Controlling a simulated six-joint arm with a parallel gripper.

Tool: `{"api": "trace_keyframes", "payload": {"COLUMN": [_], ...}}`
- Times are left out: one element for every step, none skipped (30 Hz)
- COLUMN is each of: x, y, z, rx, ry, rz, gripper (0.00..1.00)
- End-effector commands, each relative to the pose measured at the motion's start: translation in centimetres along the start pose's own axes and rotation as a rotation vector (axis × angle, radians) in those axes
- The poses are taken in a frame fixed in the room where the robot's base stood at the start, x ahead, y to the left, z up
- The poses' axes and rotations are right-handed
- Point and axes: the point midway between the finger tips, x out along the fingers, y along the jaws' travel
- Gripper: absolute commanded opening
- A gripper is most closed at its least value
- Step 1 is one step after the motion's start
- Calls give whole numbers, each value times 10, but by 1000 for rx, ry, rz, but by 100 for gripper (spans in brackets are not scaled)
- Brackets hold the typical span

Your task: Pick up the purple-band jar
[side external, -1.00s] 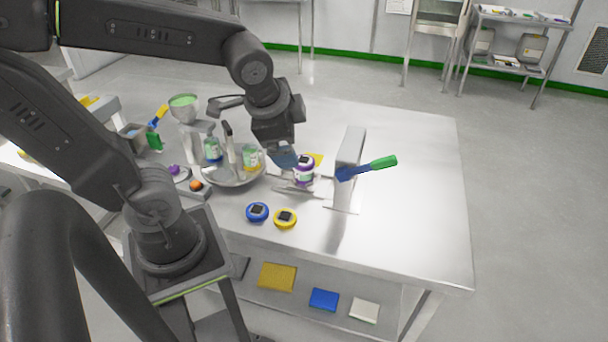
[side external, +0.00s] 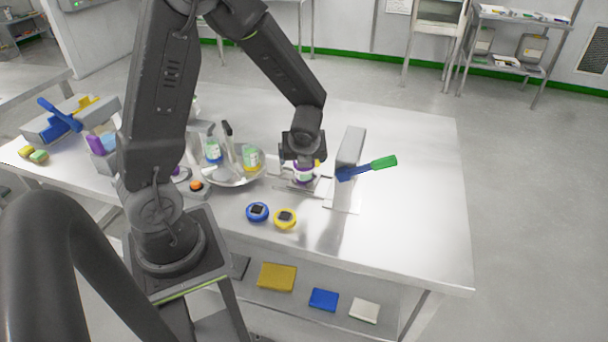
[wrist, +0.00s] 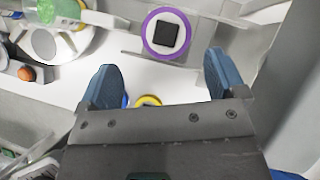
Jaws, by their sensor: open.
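The purple-band jar (side external: 303,175) stands on the steel table, with my gripper (side external: 301,160) right above it and hiding its top in the side view. In the wrist view the jar shows from above as a purple ring (wrist: 166,34) around a white top with a black square. My gripper (wrist: 160,80) is open, with its two blue fingertips apart and nothing between them. The jar lies just beyond the fingertips in that view, roughly centred between them. I cannot tell the height gap.
An upright steel panel (side external: 350,150) with a blue-and-green handled tool (side external: 370,168) stands right of the jar. Blue (side external: 257,211) and yellow (side external: 285,217) round items lie in front. The table's right side is clear.

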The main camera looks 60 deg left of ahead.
Motion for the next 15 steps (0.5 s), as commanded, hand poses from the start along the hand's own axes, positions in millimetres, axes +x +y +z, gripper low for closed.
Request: {"api": "trace_keyframes", "payload": {"x": [8,11,15,17,18,20,21,23,26,29,32,38,43,47,53], "y": [0,0,0,0,0,0,0,-1,-1,-2,-3,-4,-6,-7,-8], "z": [0,0,0,0,0,0,0,0,0,0,0,0,0,0,1], "rx": [0,-1,-2,-2,-2,-3,-3,-3,-2,-1,-2,-2,-1,-2,-2], "ry": [1,0,1,1,0,0,0,1,1,1,1,2,2,3,2], "rz": [3,1,1,0,0,0,0,0,1,1,0,1,1,1,1], "gripper": [90,90,90,90,90,90,90,90,90,90,90,90,90,90,90]}}
